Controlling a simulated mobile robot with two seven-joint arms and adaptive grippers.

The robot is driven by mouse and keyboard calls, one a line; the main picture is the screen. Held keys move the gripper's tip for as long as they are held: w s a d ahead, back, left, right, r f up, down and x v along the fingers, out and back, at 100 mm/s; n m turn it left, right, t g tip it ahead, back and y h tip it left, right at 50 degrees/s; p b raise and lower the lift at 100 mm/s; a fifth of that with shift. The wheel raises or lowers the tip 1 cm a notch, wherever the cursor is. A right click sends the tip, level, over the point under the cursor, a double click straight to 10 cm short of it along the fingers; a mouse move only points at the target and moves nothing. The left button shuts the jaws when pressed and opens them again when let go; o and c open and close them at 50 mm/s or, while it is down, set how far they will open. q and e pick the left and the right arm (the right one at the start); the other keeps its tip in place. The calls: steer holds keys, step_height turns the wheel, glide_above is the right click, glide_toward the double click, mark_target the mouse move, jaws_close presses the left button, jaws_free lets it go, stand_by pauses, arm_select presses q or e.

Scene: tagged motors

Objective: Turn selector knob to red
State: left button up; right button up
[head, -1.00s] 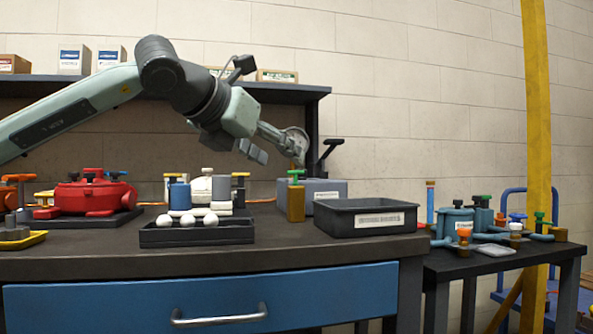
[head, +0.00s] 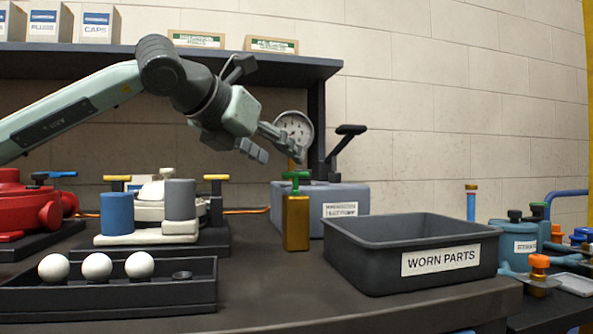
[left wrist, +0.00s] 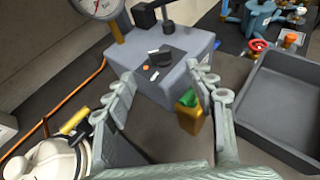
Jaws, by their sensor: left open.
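The grey box (head: 352,197) stands on the workbench behind the worn-parts bin. In the left wrist view its top (left wrist: 188,83) carries a dark knob-like piece (left wrist: 173,57) with a small orange dot and white marks beside it. I take this piece for the selector knob. Which mark it points to I cannot tell, and no clear red mark shows. In the head view the box's top is seen too edge-on to show the piece. My left gripper (head: 277,146) is open and empty, above and apart from the box. Its fingers (left wrist: 160,74) spread on either side of the box top. My right gripper is not in view.
A round gauge (head: 294,126) and black lever (head: 346,133) rise at the box. A green-topped brass part (head: 297,222) stands in front of it. The worn-parts bin (head: 350,262) is to the right. A tray with white balls (head: 97,266) is front left.

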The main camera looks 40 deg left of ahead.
arm_select(q)
steer(key=x, duration=0.7)
steer(key=shift+w+f, duration=0.1)
steer(key=shift+w, duration=0.25)
